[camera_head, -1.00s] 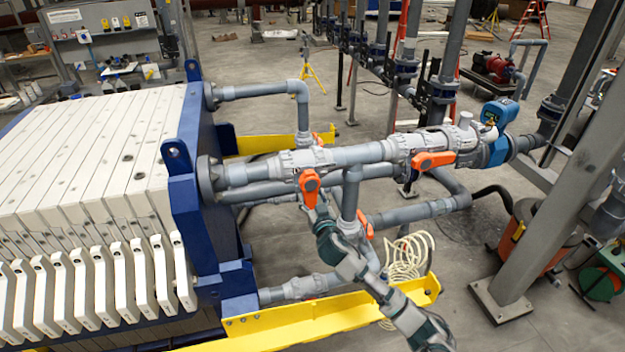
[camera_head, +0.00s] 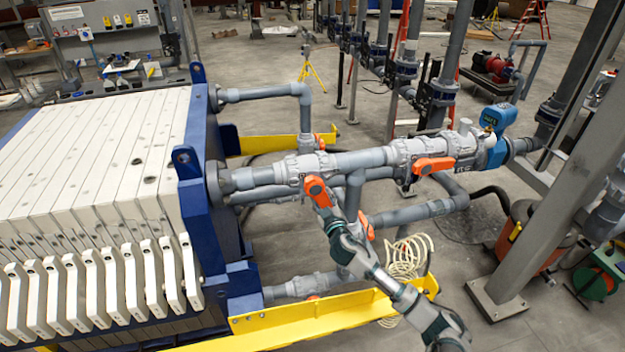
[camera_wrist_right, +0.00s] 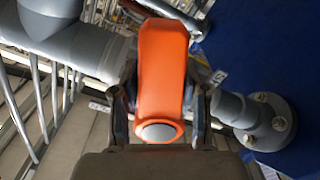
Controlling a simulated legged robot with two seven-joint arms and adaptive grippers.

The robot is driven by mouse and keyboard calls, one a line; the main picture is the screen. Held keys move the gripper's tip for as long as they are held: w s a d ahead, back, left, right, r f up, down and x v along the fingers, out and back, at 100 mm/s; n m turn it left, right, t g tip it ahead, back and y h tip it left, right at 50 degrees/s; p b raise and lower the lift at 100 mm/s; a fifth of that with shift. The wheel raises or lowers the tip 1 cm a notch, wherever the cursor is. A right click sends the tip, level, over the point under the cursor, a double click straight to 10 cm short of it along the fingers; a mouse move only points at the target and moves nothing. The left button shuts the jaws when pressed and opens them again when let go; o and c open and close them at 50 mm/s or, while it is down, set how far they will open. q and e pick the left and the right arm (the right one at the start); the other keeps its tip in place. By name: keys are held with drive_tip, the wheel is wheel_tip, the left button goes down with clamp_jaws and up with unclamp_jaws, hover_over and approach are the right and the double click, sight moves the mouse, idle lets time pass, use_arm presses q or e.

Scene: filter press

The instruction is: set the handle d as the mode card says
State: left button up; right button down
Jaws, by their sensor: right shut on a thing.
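An orange valve handle (camera_head: 316,189) sits on the front grey pipe branch beside the press. It slants down and slightly right from its pivot. My right gripper (camera_head: 326,210) is shut on its lower end. In the right wrist view the handle (camera_wrist_right: 160,65) stands upright between the fingers of my right gripper (camera_wrist_right: 162,108). Another orange handle (camera_head: 433,165) lies nearly level on the same pipe, to the right. Further orange handles show behind (camera_head: 327,140) and below (camera_head: 366,225). I see no readable handle letters or mode card. My left gripper is out of view.
The press with white plates (camera_head: 90,170) and blue end plate (camera_head: 196,215) stands left. A yellow beam (camera_head: 310,322) runs below my right arm. Grey pipes (camera_head: 410,214) crowd the space around the handle. A grey post (camera_head: 545,210) stands right.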

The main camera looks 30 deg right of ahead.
sight(328, 174)
drive_tip(key=shift+d+r+n+p, duration=0.5)
drive_tip(key=shift+d+r+n, duration=0.15)
drive_tip(key=shift+r+n, duration=0.35)
drive_tip(key=shift+s+d+r+n+p, duration=0.1)
drive_tip(key=shift+d+r+n+p, duration=0.05)
drive_tip(key=shift+n+p, duration=0.2)
drive_tip(key=shift+d+r+n, duration=0.15)
drive_tip(key=shift+d+n, duration=0.05)
drive_tip(key=shift+n, duration=0.35)
drive_tip(key=shift+s+d+r+n, duration=0.1)
drive_tip(key=shift+d+r+n, duration=0.15)
drive_tip(key=shift+n, duration=0.55)
drive_tip(key=n, duration=0.1)
drive_tip(key=r+n, duration=0.1)
drive_tip(key=n, duration=0.1)
drive_tip(key=shift+s+d+r, duration=0.1)
drive_tip(key=shift+d+r, duration=0.1)
drive_tip(key=shift+d, duration=0.15)
wheel_tip(328, 174, up, 2)
drive_tip(key=n, duration=0.4)
drive_tip(key=shift+s+d+n, duration=0.1)
drive_tip(key=shift+n, duration=0.2)
drive_tip(key=c, duration=0.6)
unclamp_jaws()
drive_tip(key=shift+f, duration=0.1)
drive_tip(key=shift+o, duration=0.2)
drive_tip(key=shift+a, duration=0.3)
